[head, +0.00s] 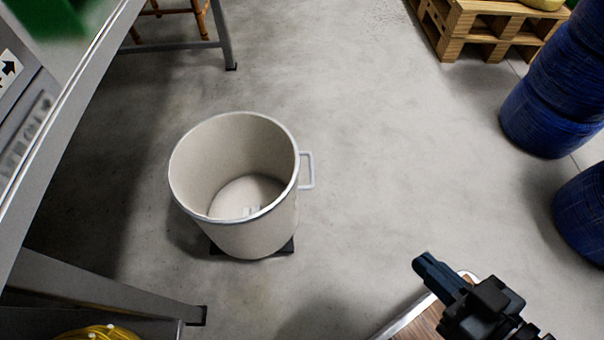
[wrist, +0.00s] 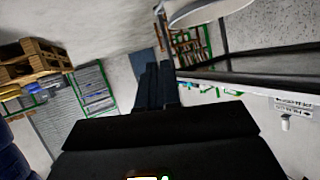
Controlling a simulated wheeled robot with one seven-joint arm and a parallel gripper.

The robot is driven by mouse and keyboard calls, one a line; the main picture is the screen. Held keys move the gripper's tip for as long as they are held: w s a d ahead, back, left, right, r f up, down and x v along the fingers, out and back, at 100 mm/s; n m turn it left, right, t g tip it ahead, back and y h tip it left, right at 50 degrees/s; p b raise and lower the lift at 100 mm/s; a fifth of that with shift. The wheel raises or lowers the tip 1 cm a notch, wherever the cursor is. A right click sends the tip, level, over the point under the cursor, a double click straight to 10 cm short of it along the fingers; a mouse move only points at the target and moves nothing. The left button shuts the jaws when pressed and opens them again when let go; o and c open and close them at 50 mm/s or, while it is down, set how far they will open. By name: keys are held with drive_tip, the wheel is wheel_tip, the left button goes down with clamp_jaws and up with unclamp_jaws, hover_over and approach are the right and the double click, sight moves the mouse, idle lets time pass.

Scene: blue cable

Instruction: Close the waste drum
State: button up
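The waste drum (head: 262,236) is a pale, upright, open-topped cylinder on the floor, left of centre in the head view. Its inside is visible, with a small pale patch at the bottom, and a side handle (head: 308,170) sticks out on its right. A pale curved rim at the top of the wrist view (wrist: 207,14) appears to be the drum's. My gripper (head: 424,262) is at the lower right, apart from the drum. Its dark fingers look together, with nothing visible between them. I cannot make out a lid; a pale curved edge shows partly behind my gripper.
A wooden surface with a metal edge (head: 408,318) lies beneath my gripper. A grey workbench (head: 72,125) runs along the left, with a leg and foot near the drum. Blue barrels (head: 548,112) and a pallet (head: 480,30) stand at the right. The floor between is clear.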

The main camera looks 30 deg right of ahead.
drive_tip(key=w+d+f+m+g+p, duration=0.1)
drive_tip(key=w+f, duration=0.1)
drive_tip(key=w+d+f+m+g+p, duration=0.1)
drive_tip(key=f, duration=0.1)
drive_tip(key=w+d+f+m+p, duration=0.1)
drive_tip(key=w+f, duration=0.1)
drive_tip(key=shift+w+f+g, duration=0.15)
drive_tip(key=shift+w+g, duration=0.15)
drive_tip(key=shift+g, duration=0.1)
clamp_jaws()
drive_tip(key=m+g+y+p, duration=0.1)
drive_tip(key=m+g+y, duration=0.2)
drive_tip(key=m+y, duration=0.3)
approach(292, 180)
drive_tip(key=shift+n+y, duration=0.4)
drive_tip(key=shift+n, duration=0.3)
drive_tip(key=w+f, duration=0.1)
drive_tip(key=f, duration=0.1)
drive_tip(key=w+a+f, duration=0.1)
drive_tip(key=f, duration=0.1)
drive_tip(key=shift+w+a+f, duration=0.15)
drive_tip(key=shift+w, duration=0.1)
drive_tip(key=shift+w+a, duration=0.45)
